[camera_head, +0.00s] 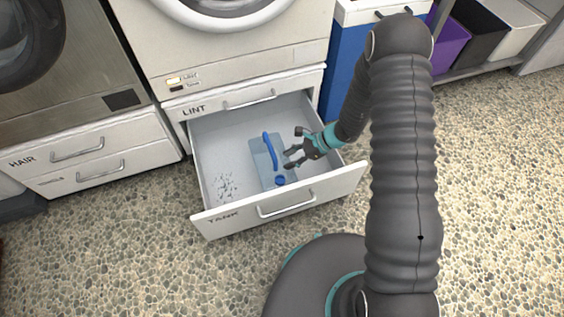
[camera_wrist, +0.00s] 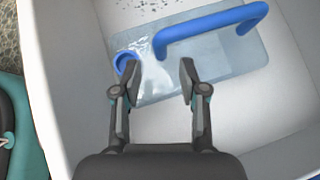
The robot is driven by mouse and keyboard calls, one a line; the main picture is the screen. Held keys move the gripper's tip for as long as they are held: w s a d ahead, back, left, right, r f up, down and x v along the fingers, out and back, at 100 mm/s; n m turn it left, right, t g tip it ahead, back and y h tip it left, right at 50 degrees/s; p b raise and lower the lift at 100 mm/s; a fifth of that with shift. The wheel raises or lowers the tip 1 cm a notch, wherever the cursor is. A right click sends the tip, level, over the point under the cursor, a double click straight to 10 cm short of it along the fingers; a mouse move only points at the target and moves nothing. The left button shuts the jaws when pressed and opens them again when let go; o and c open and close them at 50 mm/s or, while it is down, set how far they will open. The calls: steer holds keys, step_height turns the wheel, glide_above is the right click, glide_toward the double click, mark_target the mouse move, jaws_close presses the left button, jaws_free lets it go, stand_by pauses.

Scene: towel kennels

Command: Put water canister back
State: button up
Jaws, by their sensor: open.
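The water canister (camera_head: 262,160) is a clear, light blue flat tank with a blue handle (camera_head: 270,150) and a round blue cap (camera_head: 280,180). It lies inside the open drawer marked TANK (camera_head: 224,222). My gripper (camera_head: 290,157) is open at the canister's right side in the head view. In the wrist view, my gripper (camera_wrist: 155,78) has its fingers apart and nothing held between them. The canister (camera_wrist: 225,55) shows beyond the fingertips, with the blue cap (camera_wrist: 127,64) near the left finger and the handle (camera_wrist: 210,24) above the right finger. Contact cannot be told.
Grey lint bits (camera_head: 224,186) lie in the drawer's front left. The drawer walls surround the canister. The machine (camera_head: 230,60) stands behind, closed HAIR drawers (camera_head: 75,150) at left, a blue cabinet (camera_head: 348,65) and bins (camera_head: 450,42) at right. The pebbled floor (camera_head: 120,245) is clear at front left.

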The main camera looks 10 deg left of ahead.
steer(key=s+d+r+n+t+h, duration=0.15)
steer(key=d+r+n, duration=0.35)
steer(key=r, duration=1)
steer(key=s+d+r+n+t+h, duration=0.1)
steer(key=s+d+r+n+h, duration=0.15)
steer(key=d+r, duration=0.8)
steer(key=s+d+r+n+t+h, duration=0.2)
steer(key=s+d+r+n, duration=0.2)
steer(key=s+r, duration=0.4)
steer(key=s+d+r+n+t+h, duration=0.3)
steer(key=s+d+r, duration=0.2)
steer(key=s+r, duration=0.2)
steer(key=shift+s+r+n, duration=0.35)
steer(key=shift+s+r, duration=0.05)
steer(key=shift+r, duration=1)
steer(key=shift+t, duration=0.25)
steer(key=shift+c, duration=0.3)
